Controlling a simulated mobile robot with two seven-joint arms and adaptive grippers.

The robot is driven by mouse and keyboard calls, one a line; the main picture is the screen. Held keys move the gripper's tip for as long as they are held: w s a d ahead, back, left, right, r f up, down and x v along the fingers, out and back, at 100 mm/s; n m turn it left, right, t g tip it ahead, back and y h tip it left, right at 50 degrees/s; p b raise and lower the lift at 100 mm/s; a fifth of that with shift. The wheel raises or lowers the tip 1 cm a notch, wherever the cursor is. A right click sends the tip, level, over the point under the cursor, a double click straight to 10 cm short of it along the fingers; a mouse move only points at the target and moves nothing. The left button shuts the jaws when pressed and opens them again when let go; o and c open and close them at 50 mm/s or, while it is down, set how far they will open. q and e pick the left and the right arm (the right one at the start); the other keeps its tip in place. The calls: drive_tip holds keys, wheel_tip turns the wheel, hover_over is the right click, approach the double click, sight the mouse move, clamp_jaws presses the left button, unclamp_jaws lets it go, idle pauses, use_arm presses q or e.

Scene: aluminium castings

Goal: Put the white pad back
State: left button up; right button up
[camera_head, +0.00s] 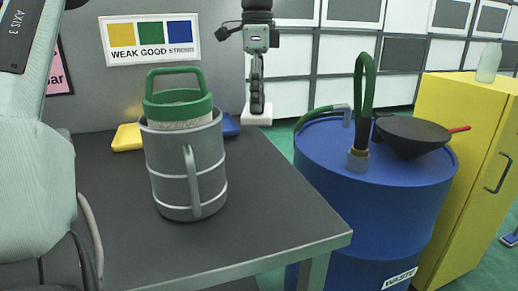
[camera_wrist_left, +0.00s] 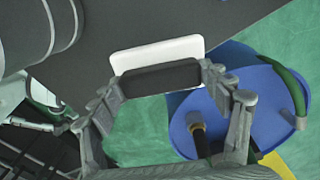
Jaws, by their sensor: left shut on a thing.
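The white pad (camera_head: 257,118) is a flat white block with a dark upper part, held low by the back right edge of the dark table (camera_head: 270,200). I cannot tell whether it touches the table. My left gripper (camera_head: 257,98) points down and is shut on its dark part. In the left wrist view the white pad (camera_wrist_left: 155,52) shows beyond the dark part, which sits between the fingertips of my left gripper (camera_wrist_left: 160,78). A yellow pad or tray (camera_head: 127,137) and a blue one (camera_head: 231,126) lie partly hidden behind the grey mug-like vessel. My right gripper is not in view.
The grey vessel (camera_head: 180,175) with a green-handled insert (camera_head: 178,95) stands on the table, left of the pad. A blue waste drum (camera_head: 370,200) with a hose and dark pan (camera_head: 412,135) stands right of the table, beside a yellow cabinet (camera_head: 460,150). The table's front right is clear.

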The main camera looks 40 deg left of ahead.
use_arm(q)
wheel_tip(320, 180, down, 10)
drive_tip(key=shift+r, duration=0.1)
idle(0.4)
drive_tip(key=o, duration=1.2)
wheel_tip(320, 180, up, 12)
idle(0.5)
